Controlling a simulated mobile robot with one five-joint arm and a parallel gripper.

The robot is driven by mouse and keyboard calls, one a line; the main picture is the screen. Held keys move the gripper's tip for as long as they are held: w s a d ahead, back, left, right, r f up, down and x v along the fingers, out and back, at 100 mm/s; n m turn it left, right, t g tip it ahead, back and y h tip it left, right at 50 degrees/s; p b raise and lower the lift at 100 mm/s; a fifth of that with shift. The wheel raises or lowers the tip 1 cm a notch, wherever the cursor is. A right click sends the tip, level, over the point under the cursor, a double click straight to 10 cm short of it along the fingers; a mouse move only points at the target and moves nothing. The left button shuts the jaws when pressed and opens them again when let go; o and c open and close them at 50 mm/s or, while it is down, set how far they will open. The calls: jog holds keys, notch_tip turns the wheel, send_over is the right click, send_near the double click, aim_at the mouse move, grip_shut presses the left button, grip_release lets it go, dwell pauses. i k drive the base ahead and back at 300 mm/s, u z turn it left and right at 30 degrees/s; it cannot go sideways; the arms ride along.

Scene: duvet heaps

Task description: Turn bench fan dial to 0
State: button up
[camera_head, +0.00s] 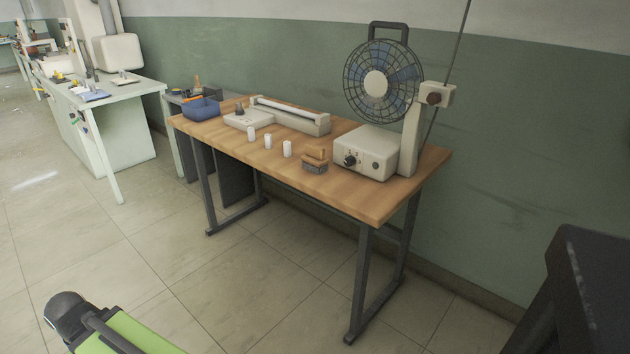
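The bench fan (384,82), with a round wire cage and a top handle, stands at the right end of a wooden-topped table (372,208). Its cream base box (380,144) has a dark dial (350,161) on the front face, left of a smaller knob or button (375,166). The dial's marks and pointer are too small to read. My gripper is not clearly seen; a green and black part of my own body shows at the bottom left.
A wooden-backed brush (315,158) and white cups (287,149) lie left of the fan base. A long cream device (290,115) and a blue bin (201,109) are farther left. The floor before the table is clear. A dark object (575,295) fills the lower right.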

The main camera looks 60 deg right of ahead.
aim_at(349, 160)
jog(key=u, duration=1.5)
jog(key=k, duration=1.85)
jog(key=z, duration=0.35)
jog(key=i, duration=1)
jog(key=z, duration=0.05)
